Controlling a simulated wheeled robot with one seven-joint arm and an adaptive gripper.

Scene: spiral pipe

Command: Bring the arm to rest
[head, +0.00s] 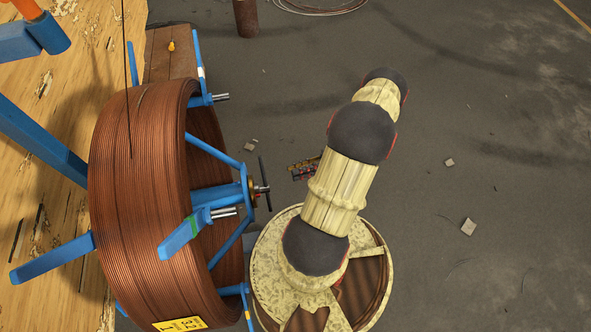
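My arm runs from the lower middle of the head view up and to the right, in cream segments with dark joints. Its far visible part is a dark rounded joint near the top middle. My gripper cannot be seen in this view; whatever lies beyond that last joint is hidden or out of sight. Nothing is visibly held. The arm stands to the right of a large copper-coloured coil (135,190) and appears apart from it in this view.
The coil sits on a blue frame (212,200) with rods reaching toward my arm. A wooden board (40,250) lies at the left. A rusty cylinder (246,17) and a cable loop (320,8) are at the top. Small debris (468,226) dots the otherwise open floor at right.

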